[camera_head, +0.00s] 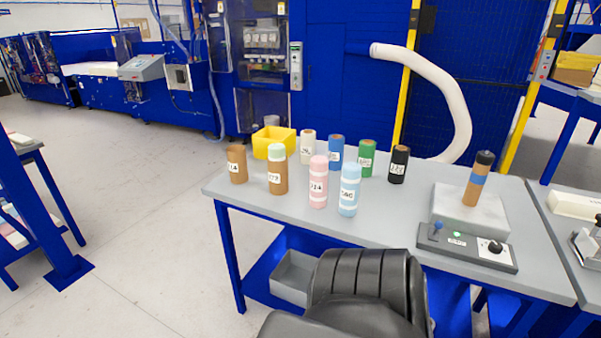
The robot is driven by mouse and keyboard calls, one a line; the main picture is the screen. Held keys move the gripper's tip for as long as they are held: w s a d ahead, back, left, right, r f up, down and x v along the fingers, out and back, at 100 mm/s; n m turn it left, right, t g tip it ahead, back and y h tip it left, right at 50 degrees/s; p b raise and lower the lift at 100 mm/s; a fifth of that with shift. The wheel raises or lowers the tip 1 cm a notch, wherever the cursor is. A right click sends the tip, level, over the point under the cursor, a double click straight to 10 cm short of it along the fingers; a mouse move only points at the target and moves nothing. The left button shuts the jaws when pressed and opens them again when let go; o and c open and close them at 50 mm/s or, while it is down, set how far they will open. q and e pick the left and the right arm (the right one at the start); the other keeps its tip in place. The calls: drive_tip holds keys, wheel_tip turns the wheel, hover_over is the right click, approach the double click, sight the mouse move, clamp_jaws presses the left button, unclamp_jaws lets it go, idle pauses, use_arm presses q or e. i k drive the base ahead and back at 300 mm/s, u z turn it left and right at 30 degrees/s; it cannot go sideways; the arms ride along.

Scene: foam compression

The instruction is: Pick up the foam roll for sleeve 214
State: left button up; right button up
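Several upright cylinders with white number labels stand on the grey table (290,205). A brown sleeve (237,170) at the left end has a label that looks like 214, but it is too small to be sure. Right of it stands a brown cylinder with a pale green top (277,181). In front are a pink roll (318,192) and a light blue roll (349,201), each with a pale band and a number label. Their numbers are hard to read; the pink one seems to end in 24. Neither of my grippers is in view.
Behind stand white (307,153), blue (336,152), green (367,163) and black (398,170) cylinders and a yellow bin (272,141). Right, a brown cylinder with a blue band (475,183) stands tilted on a grey block (468,212) behind a control panel (466,247). Table is clear between.

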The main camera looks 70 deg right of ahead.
sight(318, 169)
drive_tip(key=i, duration=1)
drive_tip(key=z, duration=1.65)
